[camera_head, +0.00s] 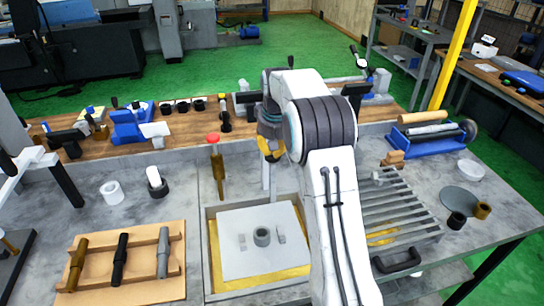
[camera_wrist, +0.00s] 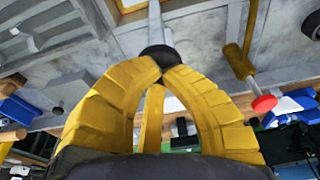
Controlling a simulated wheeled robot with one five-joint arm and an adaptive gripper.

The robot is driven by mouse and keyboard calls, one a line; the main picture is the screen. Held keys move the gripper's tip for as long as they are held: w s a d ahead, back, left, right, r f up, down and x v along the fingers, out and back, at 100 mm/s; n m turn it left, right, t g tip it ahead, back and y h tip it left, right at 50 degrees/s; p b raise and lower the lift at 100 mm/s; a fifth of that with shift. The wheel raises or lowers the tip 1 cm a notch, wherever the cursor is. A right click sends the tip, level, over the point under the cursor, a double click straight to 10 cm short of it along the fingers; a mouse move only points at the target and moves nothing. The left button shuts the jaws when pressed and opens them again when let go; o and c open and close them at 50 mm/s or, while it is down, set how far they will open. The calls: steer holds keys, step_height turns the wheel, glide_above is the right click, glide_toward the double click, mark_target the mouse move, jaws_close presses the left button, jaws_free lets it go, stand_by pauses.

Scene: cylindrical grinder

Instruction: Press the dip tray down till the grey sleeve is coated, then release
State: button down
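The dip tray is a pale grey plate (camera_head: 240,262) inside a square grey box (camera_head: 211,285), with yellow showing along its edges. The grey sleeve (camera_head: 262,237) stands upright at the plate's middle between two small grey clips. A pale upright rod (camera_head: 272,185) rises at the box's back edge. In the wrist view the rod (camera_wrist: 155,22) ends in a black knob (camera_wrist: 158,54). My gripper (camera_wrist: 165,68) has its yellow fingers drawn together at the tips, right at the knob; contact is unclear. The gripper (camera_head: 270,155) is above the rod in the head view, partly hidden by my arm.
A wooden rack (camera_head: 120,290) with several rods lies front left. A slatted grey rack (camera_head: 395,210) is right of my arm. White and dark rings (camera_head: 111,192) stand at left.

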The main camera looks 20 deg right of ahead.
mark_target(273, 178)
steer(key=shift+s+a+f+b+x, duration=0.1)
steer(key=shift+s+b+x, duration=0.4)
steer(key=shift+b+x, duration=1.4)
steer(key=shift+s+a+f+b+x, duration=0.1)
steer(key=shift+s+b+x, duration=0.4)
steer(key=shift+b+x, duration=1.4)
steer(key=shift+s+a+f+b+x, duration=0.1)
steer(key=shift+s+b+x, duration=0.6)
steer(key=shift+x, duration=2.1)
steer(key=shift+w, duration=0.25)
steer(key=shift+r, duration=0.15)
